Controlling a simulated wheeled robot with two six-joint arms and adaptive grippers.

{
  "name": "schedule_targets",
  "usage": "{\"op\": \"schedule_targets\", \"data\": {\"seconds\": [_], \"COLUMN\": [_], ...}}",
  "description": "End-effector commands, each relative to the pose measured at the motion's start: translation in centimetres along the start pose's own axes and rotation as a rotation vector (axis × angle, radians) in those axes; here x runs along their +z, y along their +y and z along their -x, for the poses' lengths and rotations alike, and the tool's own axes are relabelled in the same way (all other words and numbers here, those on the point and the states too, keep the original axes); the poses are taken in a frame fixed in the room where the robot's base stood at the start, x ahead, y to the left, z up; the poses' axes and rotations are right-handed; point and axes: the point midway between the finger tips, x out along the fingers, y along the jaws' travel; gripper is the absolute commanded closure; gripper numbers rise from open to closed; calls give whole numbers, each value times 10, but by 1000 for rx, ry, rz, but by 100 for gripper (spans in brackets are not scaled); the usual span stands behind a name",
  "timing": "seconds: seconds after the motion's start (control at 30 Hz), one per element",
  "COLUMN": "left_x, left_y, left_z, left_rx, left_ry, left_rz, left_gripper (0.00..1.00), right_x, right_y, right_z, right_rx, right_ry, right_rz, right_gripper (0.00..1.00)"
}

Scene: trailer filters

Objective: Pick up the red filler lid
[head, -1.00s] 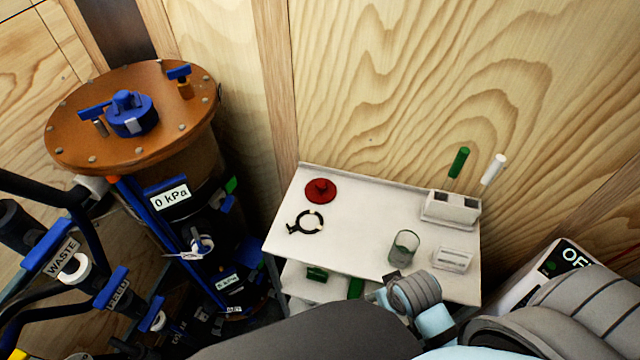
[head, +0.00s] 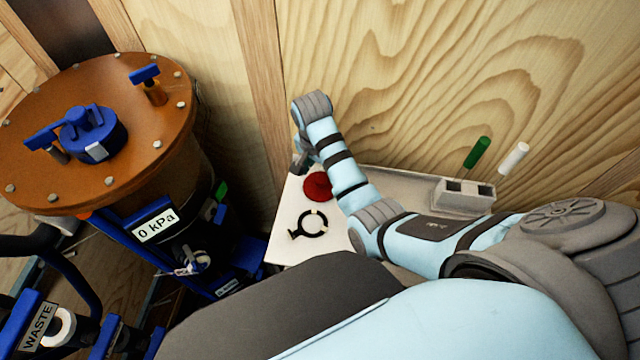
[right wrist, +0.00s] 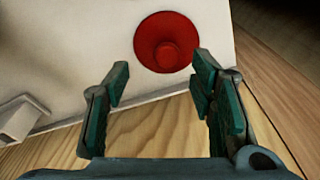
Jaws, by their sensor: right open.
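The red filler lid (head: 317,186) lies on the white shelf table (head: 284,236), near its back left corner. It is a round red disc with a raised knob, and it shows whole in the right wrist view (right wrist: 167,42). My right gripper (head: 302,160) is just beside the lid at its upper left in the head view, partly hidden by its own wrist. In the right wrist view my right gripper (right wrist: 158,82) has its two fingers apart with nothing between them, and the lid lies beyond the fingertips. My left gripper is not in view.
A black ring clamp (head: 308,224) lies in front of the lid. A white holder (head: 463,196) stands at the table's right, with a green marker (head: 476,152) and a white one (head: 514,157) near it. A wooden wall (head: 400,80) rises behind. A copper-topped tank (head: 110,160) stands at left.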

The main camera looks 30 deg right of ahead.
Motion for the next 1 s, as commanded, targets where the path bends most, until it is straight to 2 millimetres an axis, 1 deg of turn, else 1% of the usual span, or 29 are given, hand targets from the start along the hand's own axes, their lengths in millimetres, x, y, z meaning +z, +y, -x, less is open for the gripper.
{"op": "schedule_targets", "data": {"seconds": [0.03, 0.17, 0.33, 0.4, 0.5, 0.67, 0.9, 0.97, 1.0], "left_x": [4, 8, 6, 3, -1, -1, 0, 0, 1], "left_y": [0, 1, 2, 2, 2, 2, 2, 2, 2], "left_z": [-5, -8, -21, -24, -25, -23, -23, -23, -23], "left_rx": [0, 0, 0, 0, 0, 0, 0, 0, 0], "left_ry": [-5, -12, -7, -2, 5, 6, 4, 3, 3], "left_rz": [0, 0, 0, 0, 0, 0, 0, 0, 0], "left_gripper": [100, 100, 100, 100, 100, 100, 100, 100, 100], "right_x": [1, 0, -8, -8, -8, -8, -8, -8, -8], "right_y": [0, -1, -7, -6, -6, -6, -6, -6, -6], "right_z": [-13, -28, -61, -72, -78, -76, -76, -76, -76], "right_rx": [2, -1, 1, 1, -1, -2, -2, -2, -2], "right_ry": [-1, 0, 0, -1, 0, 0, 0, 0, 1], "right_rz": [2, 2, 0, -1, -2, -2, -1, -1, -1], "right_gripper": [49, 49, 49, 49, 49, 49, 88, 97, 100]}}
